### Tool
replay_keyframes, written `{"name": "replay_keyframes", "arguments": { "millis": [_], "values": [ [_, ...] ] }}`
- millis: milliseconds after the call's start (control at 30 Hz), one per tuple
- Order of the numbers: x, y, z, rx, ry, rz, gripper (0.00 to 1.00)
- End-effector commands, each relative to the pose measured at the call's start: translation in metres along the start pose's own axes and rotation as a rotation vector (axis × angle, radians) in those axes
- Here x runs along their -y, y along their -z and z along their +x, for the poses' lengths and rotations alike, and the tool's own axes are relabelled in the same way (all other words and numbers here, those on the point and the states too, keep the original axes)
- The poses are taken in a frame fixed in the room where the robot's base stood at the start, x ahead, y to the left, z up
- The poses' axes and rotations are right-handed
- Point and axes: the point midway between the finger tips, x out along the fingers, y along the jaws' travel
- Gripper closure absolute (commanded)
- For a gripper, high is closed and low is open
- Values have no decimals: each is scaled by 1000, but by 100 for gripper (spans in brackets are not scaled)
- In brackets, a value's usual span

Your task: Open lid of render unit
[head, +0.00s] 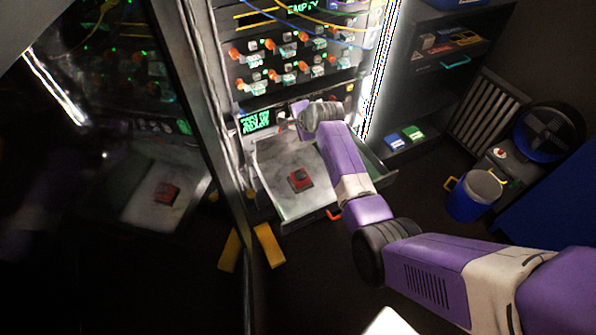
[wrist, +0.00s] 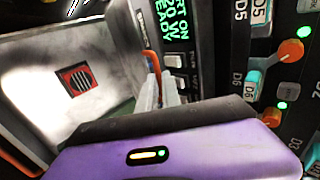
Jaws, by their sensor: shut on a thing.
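The render unit looks like a pulled-out light grey drawer (head: 285,160) at the foot of the rack; its inside also shows in the wrist view (wrist: 35,60). A red and dark block (head: 299,179) sits on its pale surface, also seen in the wrist view (wrist: 77,77). My gripper (head: 293,113) is at the drawer's back edge, just under the rack panel. In the wrist view, my pale fingers (wrist: 160,86) are shut on an orange handle (wrist: 153,58). The fingertips are small and partly hidden. I cannot tell clearly which part is the lid.
A rack panel with orange knobs (head: 275,68) rises behind the drawer, and a green text display (head: 255,121) is beside my gripper. A second orange handle (head: 334,215) is at the drawer's front. A dark glossy panel stands left. A blue bucket (head: 474,197) stands right.

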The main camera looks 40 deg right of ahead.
Motion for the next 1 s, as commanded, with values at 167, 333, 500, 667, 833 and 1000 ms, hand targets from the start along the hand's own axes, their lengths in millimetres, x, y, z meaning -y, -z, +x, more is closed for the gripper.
{"name": "replay_keyframes", "arguments": {
  "millis": [167, 333, 500, 667, 833, 1000],
  "values": [
    [9, 0, 7, 0, 0, 1, 100],
    [12, 0, 8, 0, 0, 0, 100],
    [12, 0, 8, 0, 0, 0, 100],
    [16, 0, 13, 0, 1, 0, 100],
    [24, 0, 20, 0, 1, 0, 100],
    [31, 0, 27, 0, 0, 0, 100]
  ]
}}
